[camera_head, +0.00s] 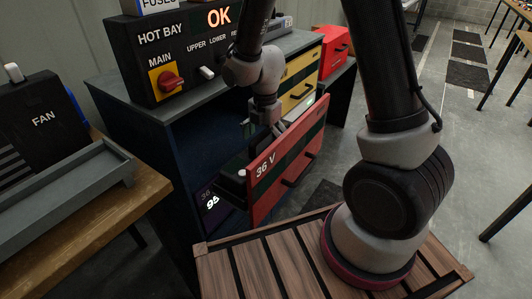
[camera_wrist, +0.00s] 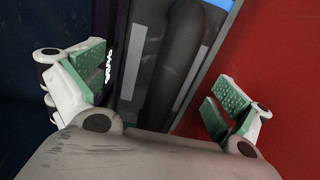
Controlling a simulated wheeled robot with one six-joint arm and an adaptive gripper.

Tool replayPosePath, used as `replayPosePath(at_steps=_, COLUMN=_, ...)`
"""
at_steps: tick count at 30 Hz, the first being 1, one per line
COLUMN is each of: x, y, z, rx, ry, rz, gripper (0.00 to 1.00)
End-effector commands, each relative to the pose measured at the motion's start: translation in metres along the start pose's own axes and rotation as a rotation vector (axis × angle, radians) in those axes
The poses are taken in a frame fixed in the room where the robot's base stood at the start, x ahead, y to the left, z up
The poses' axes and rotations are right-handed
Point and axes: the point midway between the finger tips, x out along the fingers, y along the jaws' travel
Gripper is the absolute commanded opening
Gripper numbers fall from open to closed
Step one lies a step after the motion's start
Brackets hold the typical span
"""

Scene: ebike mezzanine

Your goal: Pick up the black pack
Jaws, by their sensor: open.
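A red drawer (camera_head: 288,155) marked 36 V stands pulled out from the dark bench. Its red front fills the right of the wrist view (camera_wrist: 285,60). A black pack (camera_wrist: 172,65) with a long rounded dark top shows in the wrist view, beside the red front. In the head view, the drawer front and my arm hide most of the inside of the drawer. My gripper (camera_wrist: 157,88) is open, with one green pad on each side of the dark pack. I cannot tell whether the pads touch it. In the head view my gripper (camera_head: 272,128) hangs over the drawer.
A black HOT BAY panel (camera_head: 180,50) with a red MAIN knob (camera_head: 170,82) stands on the bench, its sign reading OK. A yellow drawer (camera_head: 300,85) and a red case (camera_head: 335,45) are behind. A wooden table (camera_head: 150,190) with a FAN unit (camera_head: 38,115) is left.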

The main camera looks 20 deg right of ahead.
Motion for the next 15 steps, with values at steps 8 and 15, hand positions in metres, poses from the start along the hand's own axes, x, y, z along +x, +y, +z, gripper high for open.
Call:
replayPosePath(at_steps=8, x=0.034, y=0.000, z=0.000, rx=0.000, ry=0.000, rz=-0.001, gripper=1.00)
replayPosePath(at_steps=15, x=0.035, y=0.000, z=0.000, rx=0.000, ry=0.000, rz=0.000, gripper=0.95)
